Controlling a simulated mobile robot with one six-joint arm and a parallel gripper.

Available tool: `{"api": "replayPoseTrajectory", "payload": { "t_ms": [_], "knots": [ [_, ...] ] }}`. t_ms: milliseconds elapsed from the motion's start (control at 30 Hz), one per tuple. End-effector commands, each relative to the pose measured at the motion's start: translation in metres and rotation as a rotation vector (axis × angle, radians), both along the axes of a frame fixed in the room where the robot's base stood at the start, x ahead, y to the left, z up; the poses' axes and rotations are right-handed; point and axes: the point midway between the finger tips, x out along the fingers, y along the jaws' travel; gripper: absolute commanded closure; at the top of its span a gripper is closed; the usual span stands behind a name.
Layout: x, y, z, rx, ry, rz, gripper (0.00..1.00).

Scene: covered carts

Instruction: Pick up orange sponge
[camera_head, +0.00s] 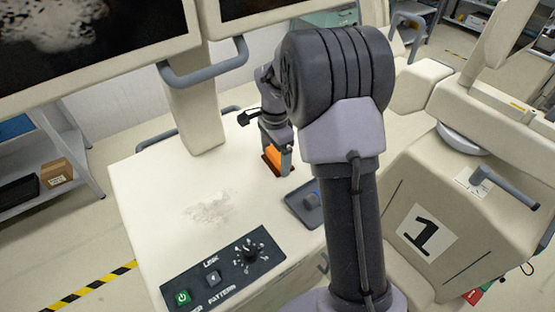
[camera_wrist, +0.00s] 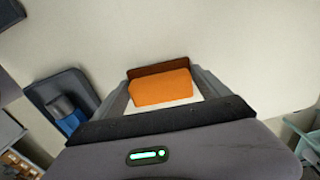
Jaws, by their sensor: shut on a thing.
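The orange sponge (camera_wrist: 160,88) sits between the two fingers of my gripper (camera_wrist: 163,92) in the wrist view, with a dark brown strip along its far side. My gripper is shut on it. In the head view the sponge (camera_head: 273,156) shows as a small orange patch at my gripper (camera_head: 277,163), over the cream cart top (camera_head: 150,190). My arm hides part of the area to the right. I cannot tell whether the sponge touches the cart top.
A dark tray with a blue item (camera_head: 305,203) lies on the cart top just right of the gripper; it also shows in the wrist view (camera_wrist: 62,98). A control panel (camera_head: 224,268) is at the front. A grey smudge (camera_head: 208,208) marks the clear top. A screen post (camera_head: 195,105) stands behind.

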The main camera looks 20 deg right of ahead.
Motion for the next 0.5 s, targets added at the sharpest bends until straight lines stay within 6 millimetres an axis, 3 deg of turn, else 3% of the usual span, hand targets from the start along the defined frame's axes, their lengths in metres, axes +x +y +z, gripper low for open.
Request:
{"api": "replayPoseTrajectory", "payload": {
  "t_ms": [267,500],
  "knots": [
    [0.000,0.000,0.005,0.000,0.000,0.000,0.55],
    [0.000,0.000,0.046,-0.001,-0.001,0.000,0.55]
  ]
}}
